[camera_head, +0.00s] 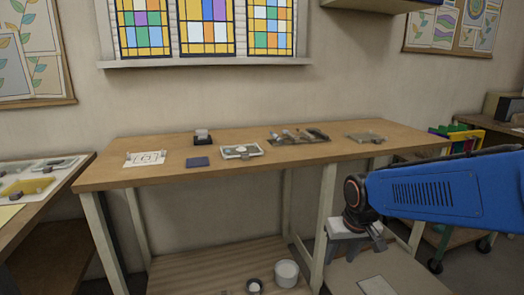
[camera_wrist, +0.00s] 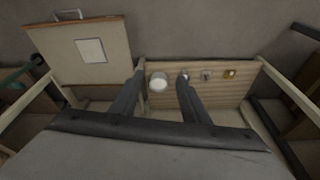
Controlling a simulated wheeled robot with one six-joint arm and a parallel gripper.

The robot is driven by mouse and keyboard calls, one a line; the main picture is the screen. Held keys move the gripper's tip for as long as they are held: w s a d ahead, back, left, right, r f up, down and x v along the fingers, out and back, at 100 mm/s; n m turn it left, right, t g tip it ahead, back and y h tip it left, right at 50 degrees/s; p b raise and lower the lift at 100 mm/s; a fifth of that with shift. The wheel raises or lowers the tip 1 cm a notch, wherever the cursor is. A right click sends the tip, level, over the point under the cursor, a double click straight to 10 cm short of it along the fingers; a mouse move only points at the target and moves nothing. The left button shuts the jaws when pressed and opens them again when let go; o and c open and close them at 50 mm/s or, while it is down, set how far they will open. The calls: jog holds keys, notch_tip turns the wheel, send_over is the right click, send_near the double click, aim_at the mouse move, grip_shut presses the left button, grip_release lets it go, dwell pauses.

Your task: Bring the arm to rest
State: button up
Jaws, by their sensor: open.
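My blue arm (camera_head: 430,195) reaches in from the right in the head view, in front of the right part of the workbench. My gripper (camera_wrist: 161,75) is open in the wrist view, its two dark fingers apart with nothing held between them. In the head view the gripper end hangs below the wrist joint, in front of the bench's right side and lower than its top; its fingers are hard to make out there.
The wooden workbench (camera_head: 290,155) holds a glass-paint card (camera_head: 145,158), a dark blue pad (camera_head: 198,162), a framed piece (camera_head: 240,151) and a tool tray (camera_head: 298,136). A tan board (camera_wrist: 82,65) is near the fingers.

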jog(key=s+d+r+t, duration=0.1)
jog(key=s+d+r, duration=0.1)
jog(key=s, duration=0.7)
jog(key=s+d+r+m, duration=0.1)
jog(key=s+d+r, duration=0.1)
jog(key=s+d, duration=0.3)
jog(key=s, duration=0.4)
jog(key=shift+s+t+h, duration=0.3)
jog(key=shift+s+t, duration=0.05)
jog(key=shift+t, duration=0.05)
